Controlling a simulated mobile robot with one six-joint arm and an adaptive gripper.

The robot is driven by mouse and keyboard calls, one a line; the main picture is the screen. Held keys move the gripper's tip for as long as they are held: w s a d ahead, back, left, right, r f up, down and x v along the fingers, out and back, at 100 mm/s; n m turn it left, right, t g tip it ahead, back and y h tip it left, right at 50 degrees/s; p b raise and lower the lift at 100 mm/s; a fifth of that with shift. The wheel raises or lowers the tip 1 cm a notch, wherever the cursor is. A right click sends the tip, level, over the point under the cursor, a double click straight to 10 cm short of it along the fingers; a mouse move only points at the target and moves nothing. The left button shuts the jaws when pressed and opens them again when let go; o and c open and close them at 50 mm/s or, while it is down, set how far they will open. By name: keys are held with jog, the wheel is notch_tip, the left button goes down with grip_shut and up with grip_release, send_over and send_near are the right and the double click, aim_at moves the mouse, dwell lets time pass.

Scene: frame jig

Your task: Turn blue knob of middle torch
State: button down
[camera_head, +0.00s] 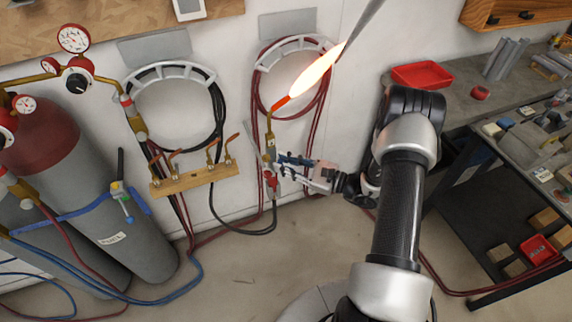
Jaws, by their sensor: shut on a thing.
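A brass torch (270,148) stands nearly upright in front of the white wall, with its copper tip slanting up to the right. A long orange-white flame (318,70) burns from the tip. A red knob (271,180) shows low on the torch body. My gripper (284,168) reaches in from the right and is shut at the torch's valve area. A small dark blue part (287,158) shows at the fingertips; it looks like the blue knob, partly covered by the fingers.
A wooden rack (195,179) with several copper torch tips is on the left, beside grey gas cylinders (75,190) with gauges. Black and red hoses hang on wall hooks and run over the floor. A workbench (450,100) with a red tray (422,75) stands right.

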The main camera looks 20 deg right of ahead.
jog(key=c, duration=1.4)
grip_release()
jog(key=v, duration=1.2)
